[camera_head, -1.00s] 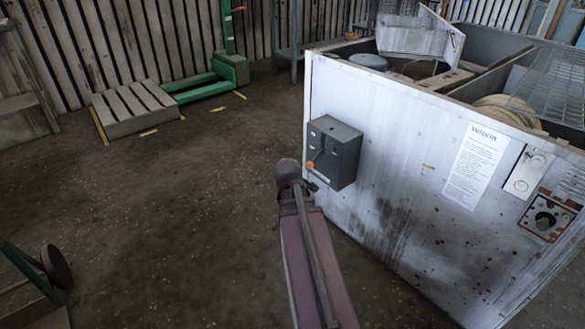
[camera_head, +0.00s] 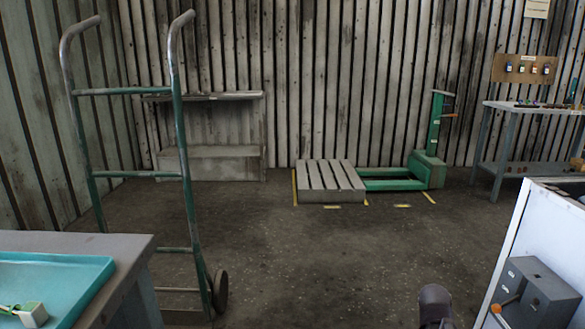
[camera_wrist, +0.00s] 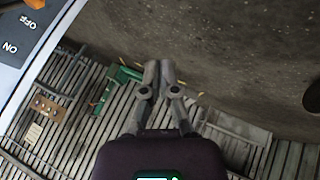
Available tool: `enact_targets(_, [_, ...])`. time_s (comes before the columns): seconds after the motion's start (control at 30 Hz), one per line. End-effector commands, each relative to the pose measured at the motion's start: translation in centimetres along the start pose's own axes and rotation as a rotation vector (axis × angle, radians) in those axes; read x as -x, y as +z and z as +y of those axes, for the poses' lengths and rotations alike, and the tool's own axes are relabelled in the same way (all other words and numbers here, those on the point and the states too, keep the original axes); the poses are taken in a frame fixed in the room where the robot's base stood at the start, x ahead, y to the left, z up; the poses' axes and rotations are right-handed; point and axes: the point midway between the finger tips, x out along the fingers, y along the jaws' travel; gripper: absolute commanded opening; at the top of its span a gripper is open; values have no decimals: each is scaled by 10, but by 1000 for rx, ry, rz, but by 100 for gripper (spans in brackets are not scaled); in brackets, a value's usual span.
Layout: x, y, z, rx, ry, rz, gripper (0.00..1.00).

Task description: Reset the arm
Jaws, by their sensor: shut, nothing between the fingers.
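My gripper (camera_wrist: 158,72) shows in the wrist view with its two fingers together and nothing between them. It is clear of everything around it. In the head view only the dark rounded top of my arm (camera_head: 435,303) shows at the bottom edge; the gripper itself is not visible there. The grey switch box (camera_head: 535,292) with an orange-tipped lever is on the white housing (camera_head: 527,232) at the right, to the right of my arm. Its ON and OFF lettering (camera_wrist: 17,36) shows at the upper left of the wrist view.
A green hand truck (camera_head: 185,170) stands at the left behind a bench (camera_head: 130,262) with a turquoise tray (camera_head: 92,283). A slatted pallet (camera_head: 330,182) and green pallet truck (camera_head: 425,172) are at the back wall. A workbench (camera_head: 530,108) is back right. The middle floor is clear.

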Motion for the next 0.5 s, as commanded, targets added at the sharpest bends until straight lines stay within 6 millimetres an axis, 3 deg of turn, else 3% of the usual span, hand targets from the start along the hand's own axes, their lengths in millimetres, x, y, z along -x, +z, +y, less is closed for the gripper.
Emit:
enact_targets(0.3, [48,-5,-110,-85,-231,-177,0])
enact_targets(0.5, [82,2,-167,-113,-337,-306,0])
